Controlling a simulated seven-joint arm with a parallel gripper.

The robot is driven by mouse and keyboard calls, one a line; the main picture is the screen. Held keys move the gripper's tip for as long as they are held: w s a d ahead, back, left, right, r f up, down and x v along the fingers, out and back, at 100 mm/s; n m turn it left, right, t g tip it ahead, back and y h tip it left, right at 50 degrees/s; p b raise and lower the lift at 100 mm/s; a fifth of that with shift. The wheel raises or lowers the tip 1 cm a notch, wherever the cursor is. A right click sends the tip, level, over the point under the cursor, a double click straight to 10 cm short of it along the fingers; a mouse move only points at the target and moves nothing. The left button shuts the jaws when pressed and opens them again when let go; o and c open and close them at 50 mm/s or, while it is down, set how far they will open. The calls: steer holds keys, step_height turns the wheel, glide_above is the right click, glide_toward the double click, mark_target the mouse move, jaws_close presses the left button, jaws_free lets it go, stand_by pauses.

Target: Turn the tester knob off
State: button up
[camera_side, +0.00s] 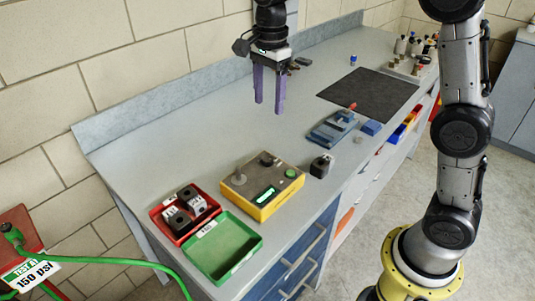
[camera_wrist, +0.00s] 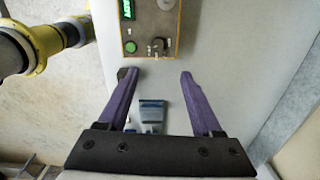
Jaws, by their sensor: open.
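The tester (camera_side: 262,186) is a yellow box with a grey top on the bench, and its small green display (camera_side: 265,195) is lit. A dark knob (camera_side: 267,159) sits near its back edge. In the wrist view the tester (camera_wrist: 151,20) is at the top, with the knob (camera_wrist: 157,45) at its near end beside a green button (camera_wrist: 130,47). My gripper (camera_side: 268,108) has purple fingers, apart and empty, above the bench and behind the tester. The fingers also show in the wrist view (camera_wrist: 155,75), pointing toward the tester without touching it.
A blue fixture (camera_side: 333,128) and black mat (camera_side: 401,103) lie farther right. The bench behind the tester is clear.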

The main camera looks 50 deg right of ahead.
mark_target(268, 159)
steer(key=shift+g, duration=0.3)
step_height(268, 159, down, 16)
steer(key=shift+a+f, duration=0.15)
steer(key=shift+f, duration=0.1)
jaws_close()
stand_by(0.4)
